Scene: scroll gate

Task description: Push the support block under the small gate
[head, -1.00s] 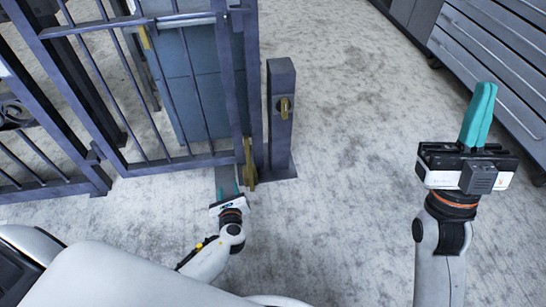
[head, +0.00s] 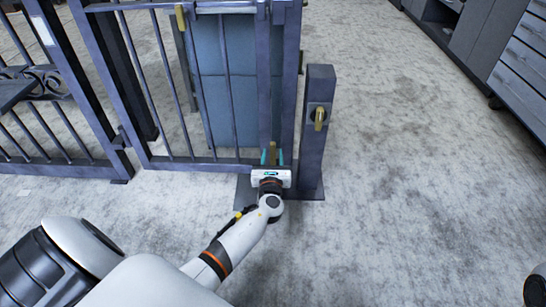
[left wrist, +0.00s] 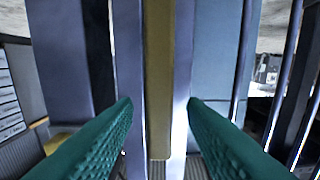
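The small gate (head: 222,165) is a dark metal barred frame, standing upright beside a short post (head: 316,130). My left gripper (head: 272,157) is low at the gate's bottom right corner, by the foot of the post. Its two teal fingers are apart. A vertical brass bar (head: 273,150) stands between them; in the left wrist view this bar (left wrist: 159,80) has a gap on each side. I cannot make out a separate support block; the gripper hides part of the floor under the gate. My right gripper is out of view.
A blue-grey panel (head: 233,85) stands behind the gate bars. A brass handle (head: 319,118) is on the post. More fence (head: 75,90) runs to the left. Drawer cabinets (head: 520,75) stand at the upper right. The floor right of the post is clear.

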